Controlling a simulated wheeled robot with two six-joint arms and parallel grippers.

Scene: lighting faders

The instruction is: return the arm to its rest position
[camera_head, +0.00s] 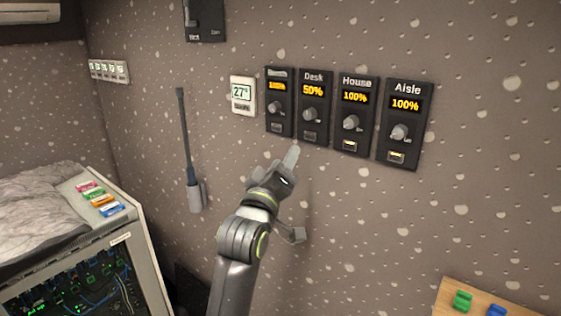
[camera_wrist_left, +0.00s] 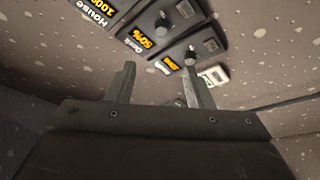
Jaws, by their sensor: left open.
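My left gripper (camera_head: 291,157) is raised in front of the wall, just below the faders, with its fingertips pointing up toward the Desk panel. In the left wrist view the two fingers of the left gripper (camera_wrist_left: 158,85) stand apart with nothing held between them. The Desk fader (camera_head: 313,107) reads 50%. The House fader (camera_head: 354,115) and the Aisle fader (camera_head: 404,125) read 100%. The leftmost fader (camera_head: 279,102) has a label too blurred to read. My right gripper is in neither view.
A thermostat (camera_head: 242,95) reading 27° hangs left of the faders. A cabinet (camera_head: 128,238) stands at lower left, and a wooden surface (camera_head: 447,297) with coloured blocks at lower right.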

